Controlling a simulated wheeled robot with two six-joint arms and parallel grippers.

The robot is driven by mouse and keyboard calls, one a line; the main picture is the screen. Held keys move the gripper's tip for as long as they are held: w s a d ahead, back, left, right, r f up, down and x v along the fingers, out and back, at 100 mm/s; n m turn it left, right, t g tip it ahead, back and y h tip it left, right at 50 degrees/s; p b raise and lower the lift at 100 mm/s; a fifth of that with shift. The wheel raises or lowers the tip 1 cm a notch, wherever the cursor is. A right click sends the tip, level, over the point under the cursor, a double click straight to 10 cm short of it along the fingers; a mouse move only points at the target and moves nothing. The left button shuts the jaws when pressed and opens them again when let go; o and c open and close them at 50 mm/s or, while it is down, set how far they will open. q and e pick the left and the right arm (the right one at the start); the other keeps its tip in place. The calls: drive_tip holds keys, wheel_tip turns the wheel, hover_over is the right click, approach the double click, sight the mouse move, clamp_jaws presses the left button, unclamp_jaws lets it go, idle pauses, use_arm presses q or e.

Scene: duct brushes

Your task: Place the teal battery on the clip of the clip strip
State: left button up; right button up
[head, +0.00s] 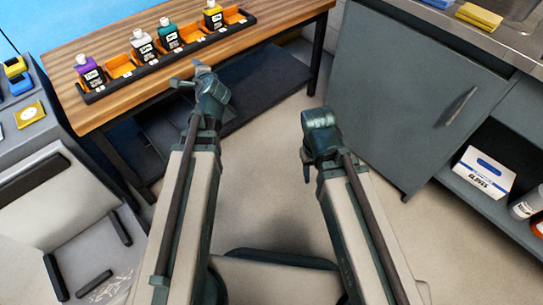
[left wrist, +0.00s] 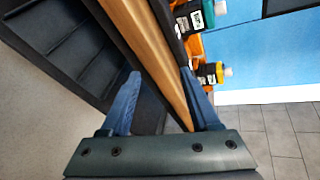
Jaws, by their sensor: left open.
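The teal battery (head: 169,37) is a teal and black bottle-shaped pack with a white cap and label. It stands upright in the clip strip (head: 96,97), a black rail with orange clips on the wooden bench. In the left wrist view part of the teal battery (left wrist: 207,13) shows at the top. My left gripper (head: 188,76) is open and empty at the bench's front edge, before the strip. In the left wrist view the bench edge appears between its fingers (left wrist: 161,88). My right gripper (head: 306,170) hangs low over the floor, its jaws mostly hidden.
Purple (head: 89,71), white (head: 142,46) and yellow (head: 213,17) batteries also stand in the strip. Empty orange clips (head: 119,65) show between them. A dark shelf lies under the bench. A grey cabinet (head: 400,95) with a sink stands right, and open floor lies between.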

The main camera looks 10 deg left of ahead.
use_arm(q)
drive_tip(key=s+d+f+n+g+h, duration=0.3)
drive_tip(key=s+d+f+n+g, duration=0.2)
drive_tip(key=s+d, duration=0.6)
drive_tip(key=s+d+f+n+g+h, duration=0.3)
drive_tip(key=s+d+f, duration=0.6)
drive_tip(key=d, duration=0.7)
drive_tip(key=s+n+g, duration=0.2)
drive_tip(key=s+g, duration=0.1)
drive_tip(key=shift+s+d+g+h, duration=0.15)
drive_tip(key=shift+d+g+h, duration=0.15)
drive_tip(key=shift+r, duration=0.15)
wheel_tip(320, 180, up, 36)
drive_tip(key=p, duration=3.5)
drive_tip(key=shift+f+p, duration=0.25)
drive_tip(key=shift+p, duration=0.15)
